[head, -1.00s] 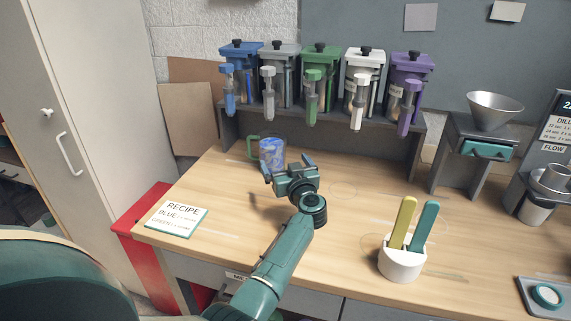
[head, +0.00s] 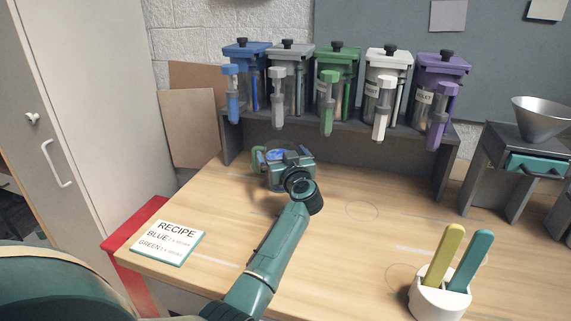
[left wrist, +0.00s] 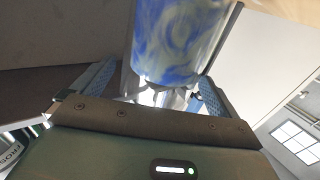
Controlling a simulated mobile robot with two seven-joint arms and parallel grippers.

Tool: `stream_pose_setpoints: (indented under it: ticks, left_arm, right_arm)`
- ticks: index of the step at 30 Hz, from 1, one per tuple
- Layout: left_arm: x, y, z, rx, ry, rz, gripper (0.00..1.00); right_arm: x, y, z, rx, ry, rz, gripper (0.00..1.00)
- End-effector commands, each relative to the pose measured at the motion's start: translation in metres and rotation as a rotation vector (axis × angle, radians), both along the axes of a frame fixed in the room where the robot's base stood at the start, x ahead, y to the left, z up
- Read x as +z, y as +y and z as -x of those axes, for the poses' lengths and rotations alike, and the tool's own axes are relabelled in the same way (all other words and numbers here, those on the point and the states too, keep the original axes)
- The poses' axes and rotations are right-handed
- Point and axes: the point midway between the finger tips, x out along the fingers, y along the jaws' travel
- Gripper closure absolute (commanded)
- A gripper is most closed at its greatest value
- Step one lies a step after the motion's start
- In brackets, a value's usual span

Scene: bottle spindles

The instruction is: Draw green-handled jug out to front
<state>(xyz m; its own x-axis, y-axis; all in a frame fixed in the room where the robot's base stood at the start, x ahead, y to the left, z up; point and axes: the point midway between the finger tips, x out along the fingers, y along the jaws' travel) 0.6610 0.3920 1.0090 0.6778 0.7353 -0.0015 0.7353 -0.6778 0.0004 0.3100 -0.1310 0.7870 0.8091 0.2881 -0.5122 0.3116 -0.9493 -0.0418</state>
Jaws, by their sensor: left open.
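The jug (head: 276,154) stands on the bench below the dispensers, mostly hidden behind my left gripper in the head view. Its green handle (head: 256,157) shows at its left side. My left gripper (head: 282,157) is open, with its fingers on either side of the jug. In the left wrist view the jug (left wrist: 175,42) has a swirled blue and pale body and sits between the two blue-padded fingers (left wrist: 155,92). Whether the pads touch it I cannot tell. My right gripper is not in view.
Several dispensers in blue, grey, green (head: 338,68), white and purple hang on a dark rack (head: 300,137) just behind the jug. A recipe card (head: 168,243) lies front left. A white holder (head: 437,299) with two paddles stands front right. The middle of the bench is clear.

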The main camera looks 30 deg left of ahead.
Motion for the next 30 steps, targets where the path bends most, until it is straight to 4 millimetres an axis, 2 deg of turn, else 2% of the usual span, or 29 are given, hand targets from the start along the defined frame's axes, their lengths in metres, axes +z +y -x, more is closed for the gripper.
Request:
stream_pose_setpoints:
  ticks: [14, 30]
  left_arm:
    - [0.0005, 0.0032, -0.0005, -0.001, 0.001, -0.001, 0.02]
    - [0.0002, 0.0031, -0.0005, -0.001, 0.001, -0.001, 0.46]
  right_arm:
    - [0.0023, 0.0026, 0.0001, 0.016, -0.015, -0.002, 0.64]
    - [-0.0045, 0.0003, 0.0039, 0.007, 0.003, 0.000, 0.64]
